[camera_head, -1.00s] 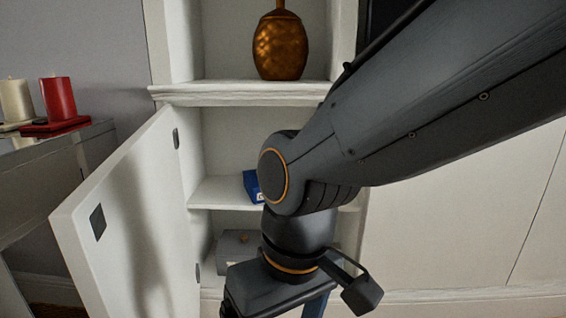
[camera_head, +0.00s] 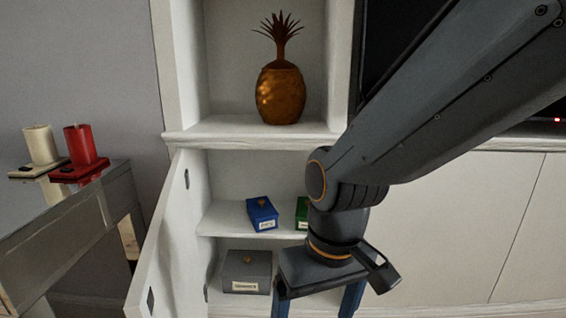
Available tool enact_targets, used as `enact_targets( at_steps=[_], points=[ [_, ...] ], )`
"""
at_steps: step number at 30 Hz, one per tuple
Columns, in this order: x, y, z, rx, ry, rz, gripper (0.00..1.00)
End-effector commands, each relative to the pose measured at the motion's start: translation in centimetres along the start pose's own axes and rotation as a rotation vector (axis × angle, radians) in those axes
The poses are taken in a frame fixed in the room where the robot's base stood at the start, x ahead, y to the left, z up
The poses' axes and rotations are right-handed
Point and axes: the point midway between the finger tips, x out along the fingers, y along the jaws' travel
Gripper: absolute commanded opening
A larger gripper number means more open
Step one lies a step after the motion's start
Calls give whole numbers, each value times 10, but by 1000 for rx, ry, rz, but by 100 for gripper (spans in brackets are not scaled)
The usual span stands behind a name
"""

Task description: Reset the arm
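My arm reaches in from the upper right and bends down at its wrist in front of the open cabinet. My gripper (camera_head: 315,302) points down at the bottom edge of the picture. Its two blue fingers are spread wide apart, with nothing seen between them; their tips are cut off. It appears in front of the lower shelf, right of a grey box (camera_head: 247,272).
The open white door (camera_head: 165,245) stands left of the cabinet. A blue box (camera_head: 262,213) and a partly hidden green box (camera_head: 302,213) sit on the middle shelf. A golden pineapple (camera_head: 280,95) stands above. Red (camera_head: 80,145) and cream (camera_head: 41,145) candles stand on the left table (camera_head: 60,225).

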Motion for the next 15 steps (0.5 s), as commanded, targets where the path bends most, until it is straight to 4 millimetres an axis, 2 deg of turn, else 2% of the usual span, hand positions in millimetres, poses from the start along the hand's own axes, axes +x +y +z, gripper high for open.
enact_targets(
  at_steps=[1, 15],
  points=[
    [-19, 5, 3, 24, -3, 6, 85],
    [-110, 58, 23, 197, -18, 50, 85]
  ],
)
